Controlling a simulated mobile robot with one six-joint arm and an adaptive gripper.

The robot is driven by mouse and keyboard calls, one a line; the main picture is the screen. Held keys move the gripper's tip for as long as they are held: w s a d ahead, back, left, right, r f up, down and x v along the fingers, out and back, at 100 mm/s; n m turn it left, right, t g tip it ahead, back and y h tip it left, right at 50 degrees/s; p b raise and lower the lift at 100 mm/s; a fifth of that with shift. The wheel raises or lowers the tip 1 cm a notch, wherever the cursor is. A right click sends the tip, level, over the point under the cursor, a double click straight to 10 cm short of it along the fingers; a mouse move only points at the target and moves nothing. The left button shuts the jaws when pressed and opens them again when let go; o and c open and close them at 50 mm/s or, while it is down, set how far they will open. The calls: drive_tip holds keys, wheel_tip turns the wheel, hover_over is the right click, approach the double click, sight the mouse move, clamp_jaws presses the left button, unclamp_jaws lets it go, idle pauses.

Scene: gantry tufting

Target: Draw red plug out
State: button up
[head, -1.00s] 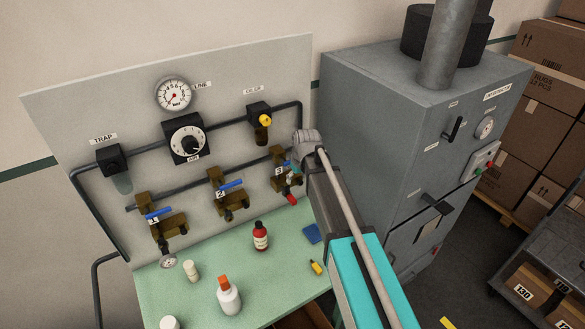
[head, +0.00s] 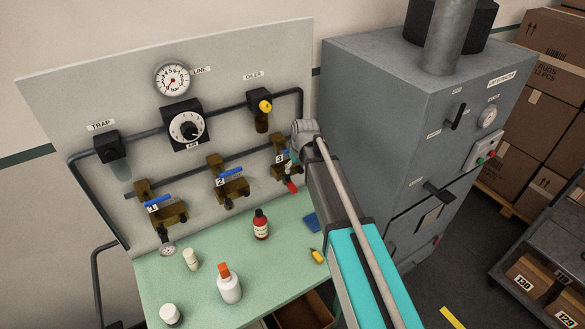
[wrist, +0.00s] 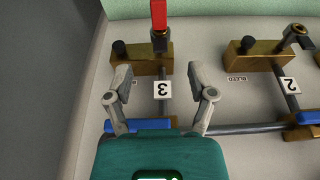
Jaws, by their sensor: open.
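The red plug (head: 291,187) hangs at the low end of the brass valve block numbered 3 (head: 280,165), on the right of the panel. In the wrist view, which is upside down, the red plug (wrist: 159,15) is at the top, seated in a brass fitting beyond the block (wrist: 140,57). My gripper (wrist: 159,82) is open and empty, its two fingers either side of the 3 label and short of the red plug. In the head view my gripper is mostly hidden behind my arm.
Valves 2 (head: 228,185) and 1 (head: 160,207) sit along the panel to the left. A red bottle (head: 260,225), a white bottle (head: 229,285) and a yellow item (head: 316,256) stand or lie on the green bench. A grey cabinet (head: 370,110) is close on the right.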

sight(291, 185)
drive_tip(key=shift+b+x, duration=5.35)
drive_tip(key=shift+x, duration=0.5)
drive_tip(key=shift+w+a, duration=0.1)
clamp_jaws()
drive_tip(key=shift+s+d, duration=0.5)
drive_tip(key=shift+s, duration=0.15)
drive_tip(key=shift+s+d, duration=0.45)
drive_tip(key=shift+s, duration=0.2)
